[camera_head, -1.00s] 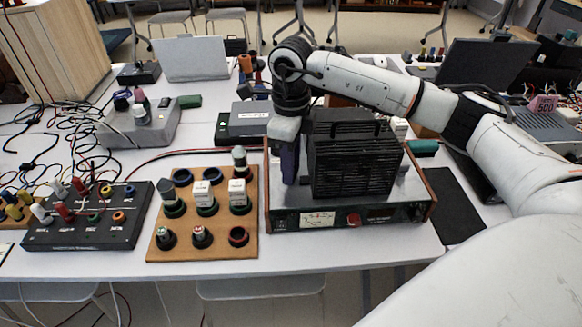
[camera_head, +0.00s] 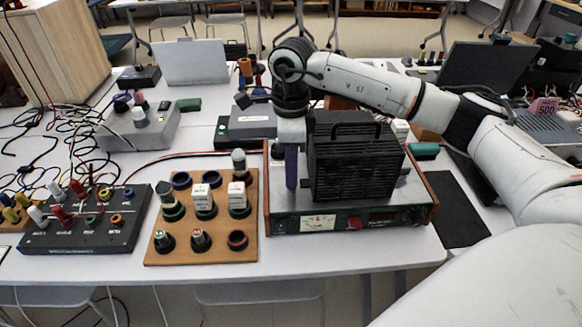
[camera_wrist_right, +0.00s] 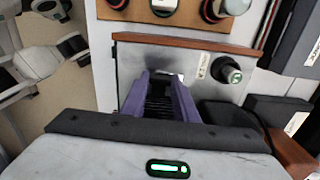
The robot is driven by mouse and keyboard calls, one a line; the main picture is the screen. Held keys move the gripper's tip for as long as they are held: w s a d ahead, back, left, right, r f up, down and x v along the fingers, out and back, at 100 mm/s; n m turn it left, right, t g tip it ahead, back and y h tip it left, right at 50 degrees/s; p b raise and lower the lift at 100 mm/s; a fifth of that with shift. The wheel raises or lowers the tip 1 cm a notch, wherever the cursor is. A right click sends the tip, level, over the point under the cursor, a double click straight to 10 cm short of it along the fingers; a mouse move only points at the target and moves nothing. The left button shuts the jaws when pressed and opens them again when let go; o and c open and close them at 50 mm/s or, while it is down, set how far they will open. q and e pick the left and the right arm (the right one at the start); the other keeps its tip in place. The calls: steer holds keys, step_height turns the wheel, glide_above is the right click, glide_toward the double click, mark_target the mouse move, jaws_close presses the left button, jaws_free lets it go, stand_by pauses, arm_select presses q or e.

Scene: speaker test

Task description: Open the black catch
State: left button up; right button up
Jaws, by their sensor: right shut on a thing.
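A black slatted box (camera_head: 355,170) with a carrying handle (camera_head: 345,128) on top stands on a metal-topped instrument (camera_head: 400,207). My right gripper (camera_head: 291,185) points down at the box's left side, its purple finger close beside it. In the right wrist view my right gripper (camera_wrist_right: 160,82) has its two purple fingers around a dark ribbed part (camera_wrist_right: 160,106), and is shut on it. I cannot tell whether this part is the black catch; no catch shows clearly. My left gripper is not in view.
A wooden board (camera_head: 215,250) with several terminals and plugs lies left of the instrument. A black socket panel (camera_head: 95,225) with coloured plugs is further left. A black mat (camera_head: 452,215) lies to the right. Loose cables spread over the table's left side.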

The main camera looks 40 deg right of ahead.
steer(key=shift+w+r, duration=0.1)
steer(key=o, duration=0.8)
step_height(320, 180, up, 10)
steer(key=shift+r, duration=0.15)
